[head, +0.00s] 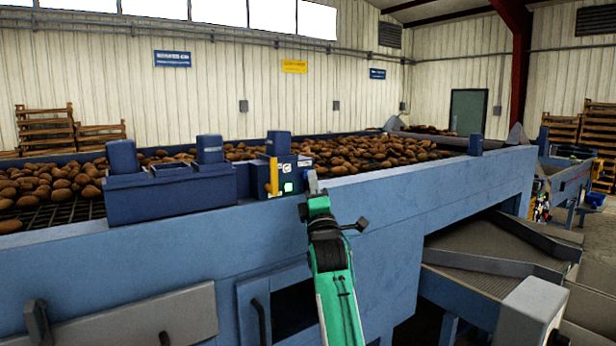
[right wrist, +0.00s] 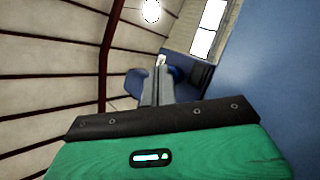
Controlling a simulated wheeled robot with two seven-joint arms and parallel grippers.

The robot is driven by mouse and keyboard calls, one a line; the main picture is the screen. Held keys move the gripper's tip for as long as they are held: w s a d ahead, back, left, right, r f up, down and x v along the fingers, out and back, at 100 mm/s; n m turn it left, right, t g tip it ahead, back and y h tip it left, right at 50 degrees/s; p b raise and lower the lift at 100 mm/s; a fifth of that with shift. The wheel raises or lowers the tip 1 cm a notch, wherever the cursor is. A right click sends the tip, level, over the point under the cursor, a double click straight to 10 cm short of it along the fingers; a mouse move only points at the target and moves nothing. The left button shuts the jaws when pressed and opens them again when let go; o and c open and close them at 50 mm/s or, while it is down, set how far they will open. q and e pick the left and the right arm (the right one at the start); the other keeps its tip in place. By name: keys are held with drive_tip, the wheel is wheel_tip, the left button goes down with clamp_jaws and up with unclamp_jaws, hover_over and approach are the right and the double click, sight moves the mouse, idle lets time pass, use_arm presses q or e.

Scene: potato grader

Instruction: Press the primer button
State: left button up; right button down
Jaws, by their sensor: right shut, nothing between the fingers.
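A blue control box (head: 284,170) stands on the near rim of the grader. Its face carries a small green-lit button (head: 288,187), small pale labels and a yellow upright part (head: 272,177). I cannot tell which part is the primer button. My right gripper (head: 312,181) is shut and empty, its fingertips just right of the box's face. I cannot tell whether they touch it. In the right wrist view the closed fingers (right wrist: 158,78) point toward a blue box (right wrist: 132,84), partly hidden behind them. My left gripper is not in view.
The blue grader wall (head: 160,255) runs across the front, with many potatoes (head: 360,153) on the bed behind it. A larger blue housing (head: 170,195) sits left of the control box. A grey chute (head: 480,250) lies to the right.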

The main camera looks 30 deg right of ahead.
drive_tip(key=shift+s, duration=0.6)
drive_tip(key=shift+s, duration=0.1)
drive_tip(key=shift+h, duration=0.3)
drive_tip(key=shift+s+d+p, duration=0.15)
drive_tip(key=shift+s+p, duration=0.05)
drive_tip(key=shift+s, duration=1)
drive_tip(key=shift+s+d+p, duration=0.1)
drive_tip(key=shift+s+p, duration=0.05)
drive_tip(key=shift+s, duration=1.05)
